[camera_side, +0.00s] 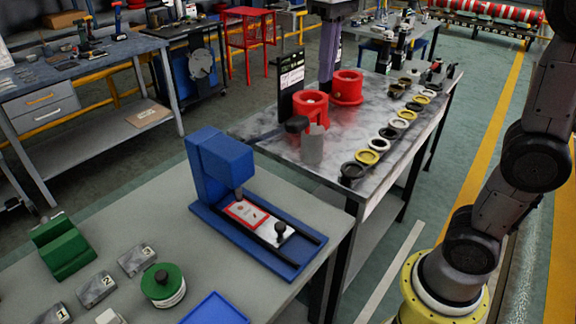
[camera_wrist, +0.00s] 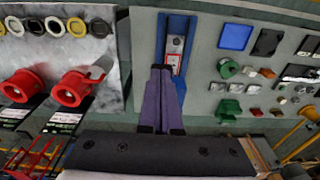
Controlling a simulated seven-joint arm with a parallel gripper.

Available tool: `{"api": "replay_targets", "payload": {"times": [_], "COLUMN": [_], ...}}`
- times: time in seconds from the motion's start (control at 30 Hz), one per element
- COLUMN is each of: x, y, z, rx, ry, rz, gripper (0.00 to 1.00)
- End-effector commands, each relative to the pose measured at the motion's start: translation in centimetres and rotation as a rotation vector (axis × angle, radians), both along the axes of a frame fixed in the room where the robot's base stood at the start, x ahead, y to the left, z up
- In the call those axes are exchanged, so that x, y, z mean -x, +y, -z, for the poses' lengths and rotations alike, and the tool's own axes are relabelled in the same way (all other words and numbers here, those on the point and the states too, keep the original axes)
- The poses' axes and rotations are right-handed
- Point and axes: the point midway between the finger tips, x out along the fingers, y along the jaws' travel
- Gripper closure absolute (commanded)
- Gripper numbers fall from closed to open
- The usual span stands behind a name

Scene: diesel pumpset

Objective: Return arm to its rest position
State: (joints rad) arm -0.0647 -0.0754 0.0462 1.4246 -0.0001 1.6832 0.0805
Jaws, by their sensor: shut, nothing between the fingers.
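My gripper (camera_wrist: 161,70) shows in the wrist view as two purple fingers pressed together, with nothing between them. In the side view my gripper (camera_side: 326,86) hangs at the top middle, fingers down, behind the red flanged parts; its upper part is cut off by the frame edge. In the wrist view the fingertips overlap the near end of the blue press fixture (camera_wrist: 177,28); I cannot tell the height gap. The same blue press (camera_side: 215,170) stands on the grey bench in the side view, with a red-and-white plate (camera_side: 245,213) on its base.
Red flanged parts (camera_side: 347,88) and a row of rings (camera_side: 380,144) stand on the marbled table (camera_side: 270,140). A green block (camera_side: 62,247), a green-topped round part (camera_side: 162,284) and a blue tray (camera_side: 215,308) are on the grey bench. A red stool (camera_side: 250,28) stands behind.

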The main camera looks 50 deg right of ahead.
Motion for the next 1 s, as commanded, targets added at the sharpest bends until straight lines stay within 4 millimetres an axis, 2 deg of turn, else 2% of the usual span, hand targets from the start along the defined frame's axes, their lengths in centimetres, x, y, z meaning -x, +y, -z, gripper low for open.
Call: {"api": "replay_targets", "payload": {"times": [0.03, 0.2, 0.37, 0.5, 0.63, 0.77, 1.0], "x": [2.1, 7.8, 11.5, 13.9, 15.0, 14.9, 13.9], "y": [-0.4, -1.2, -1.7, -1.9, -2.0, -2.0, -2.0], "z": [-0.2, 2.0, 5.8, 9.9, 13.5, 15.9, 15.7], "rx": [-0.001, -0.004, -0.004, -0.001, 0.003, 0.005, 0.009], "ry": [-0.022, -0.117, -0.217, -0.299, -0.354, -0.383, -0.431], "rz": [0.008, 0.020, 0.021, 0.017, 0.008, -0.004, -0.015], "gripper": [1.00, 1.00, 1.00, 1.00, 1.00, 1.00, 1.00]}}
